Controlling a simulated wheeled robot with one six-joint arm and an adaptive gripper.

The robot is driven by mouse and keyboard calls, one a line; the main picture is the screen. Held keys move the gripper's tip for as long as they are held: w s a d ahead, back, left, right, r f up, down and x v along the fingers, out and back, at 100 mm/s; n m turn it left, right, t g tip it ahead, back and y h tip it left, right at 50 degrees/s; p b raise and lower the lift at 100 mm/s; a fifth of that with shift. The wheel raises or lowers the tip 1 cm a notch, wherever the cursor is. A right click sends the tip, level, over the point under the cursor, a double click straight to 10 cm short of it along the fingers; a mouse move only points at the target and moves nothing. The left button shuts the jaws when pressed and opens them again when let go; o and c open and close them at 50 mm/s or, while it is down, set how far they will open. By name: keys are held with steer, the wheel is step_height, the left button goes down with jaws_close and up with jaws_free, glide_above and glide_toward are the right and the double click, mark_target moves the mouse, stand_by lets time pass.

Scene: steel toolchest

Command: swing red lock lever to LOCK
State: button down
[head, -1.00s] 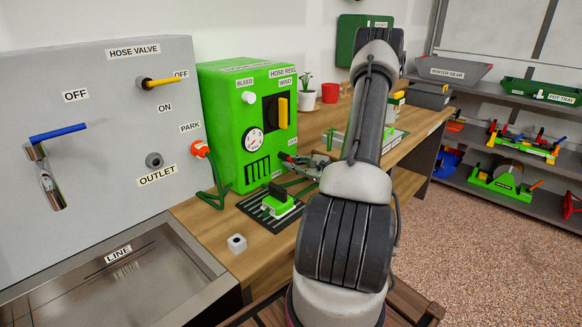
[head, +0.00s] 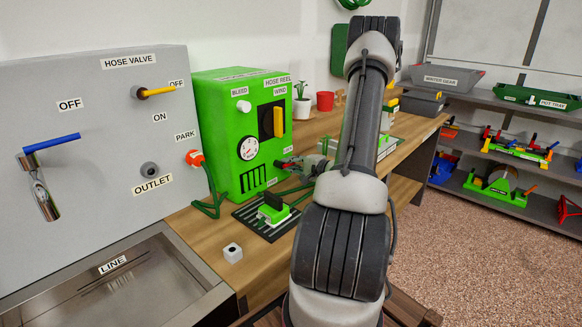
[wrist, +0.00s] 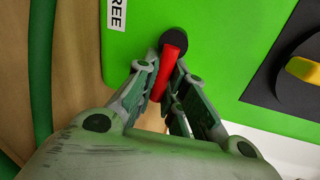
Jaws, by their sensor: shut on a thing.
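The red lock lever (wrist: 170,68) hangs from a round black pivot (wrist: 177,40) on the green hose reel box (head: 208,125). In the wrist view it tilts down and slightly left from the pivot. My gripper (wrist: 163,82) is shut on the lever, one finger on each side of it. A FREE label (wrist: 117,14) is to the upper left of the pivot; no LOCK label is readable in the wrist view. In the head view my gripper (head: 291,166) is at the box's lower right side, and the lever there is too small to make out clearly.
A yellow WIND handle (head: 278,121) and a gauge (head: 249,148) are on the same box face. A green hose (head: 212,200) runs beside the box.

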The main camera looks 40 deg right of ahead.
steer(key=shift+a+r+n, duration=0.1)
steer(key=shift+a+n, duration=0.35)
steer(key=shift+n, duration=0.05)
steer(key=c, duration=1.5)
jaws_free()
steer(key=v, duration=1.2)
steer(key=shift+d, duration=0.2)
